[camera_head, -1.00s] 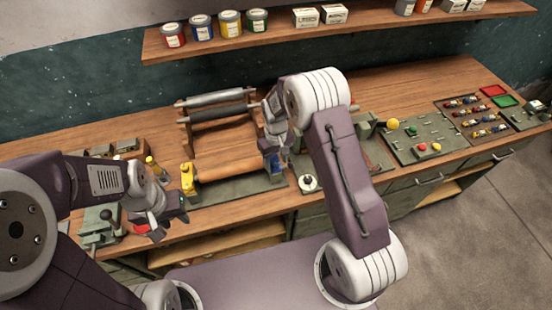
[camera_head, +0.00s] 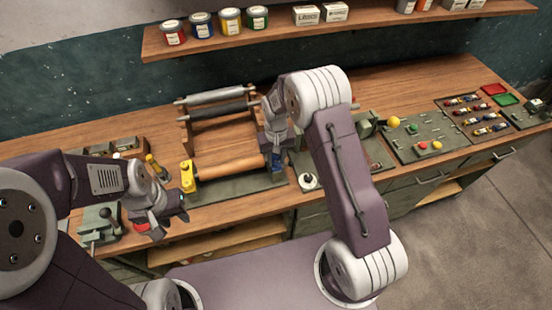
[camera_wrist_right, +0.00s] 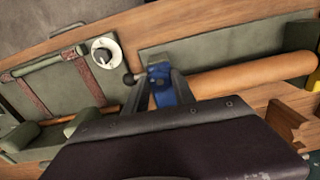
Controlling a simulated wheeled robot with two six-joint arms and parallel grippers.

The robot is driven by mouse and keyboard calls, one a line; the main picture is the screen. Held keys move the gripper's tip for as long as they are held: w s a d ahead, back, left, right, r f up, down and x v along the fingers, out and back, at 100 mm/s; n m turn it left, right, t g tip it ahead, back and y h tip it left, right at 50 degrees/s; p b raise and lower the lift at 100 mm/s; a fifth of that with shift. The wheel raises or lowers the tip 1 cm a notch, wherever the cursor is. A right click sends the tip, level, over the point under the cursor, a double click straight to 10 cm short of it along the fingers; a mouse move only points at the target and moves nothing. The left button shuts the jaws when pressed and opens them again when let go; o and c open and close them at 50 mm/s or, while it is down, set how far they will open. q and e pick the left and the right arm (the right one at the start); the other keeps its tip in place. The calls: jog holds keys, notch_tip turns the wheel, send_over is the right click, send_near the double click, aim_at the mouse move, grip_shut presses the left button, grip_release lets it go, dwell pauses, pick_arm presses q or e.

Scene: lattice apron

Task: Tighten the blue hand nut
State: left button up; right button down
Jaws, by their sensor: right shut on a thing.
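The blue hand nut (camera_head: 277,162) sits at the right end of the wooden roller (camera_head: 232,169) on the press. My right gripper (camera_head: 274,148) reaches down to it from above and is shut on it. In the right wrist view, the blue nut (camera_wrist_right: 162,88) shows between the two grey fingers, partly hidden by them. A dark round knob stands just left of the fingers there. My left gripper (camera_head: 178,210) hangs empty near the bench's front edge, left of the press; its finger gap is unclear.
A yellow part (camera_head: 187,177) stands at the roller's left end. Grey rollers (camera_head: 217,107) lie behind. A white dial (camera_head: 309,181) is right of the nut. A green vise-like tool (camera_head: 99,223) is by my left gripper. Trays and panels fill the bench's right side.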

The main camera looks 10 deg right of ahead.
aim_at(276, 161)
jog(key=c, duration=1)
grip_release()
jog(key=shift+c, duration=0.2)
jog(key=shift+r, duration=0.35)
notch_tip(276, 161, up, 8)
jog(key=b, duration=0.2)
jog(key=shift+r, duration=0.2)
